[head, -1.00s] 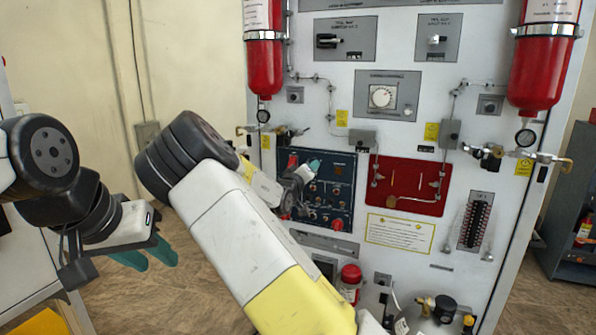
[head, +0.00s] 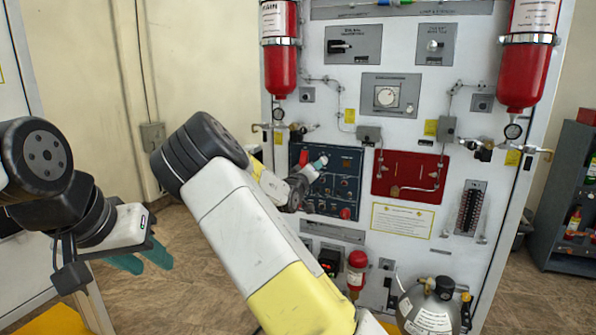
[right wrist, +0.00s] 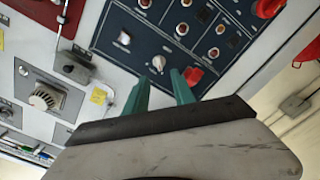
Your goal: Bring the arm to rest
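My right arm reaches up from the bottom middle of the head view, and its gripper (head: 312,166) is in front of the blue switch panel (head: 347,162). In the right wrist view the two teal fingers (right wrist: 160,92) stand apart with nothing between them. Beyond them are the blue panel's (right wrist: 205,62) white knobs and red knobs; I cannot tell the exact gap to it. My left gripper (head: 143,258) is at the left of the head view, low over the floor, its teal fingers a little apart and empty.
The white trainer board (head: 330,60) carries two red cylinders (head: 280,60) (head: 526,65), a dial (head: 387,97) and a red panel (head: 420,172). A grey tank (head: 425,310) stands at its foot. A dark shelf (head: 565,195) is at right. Brown floor (head: 190,285) shows at left.

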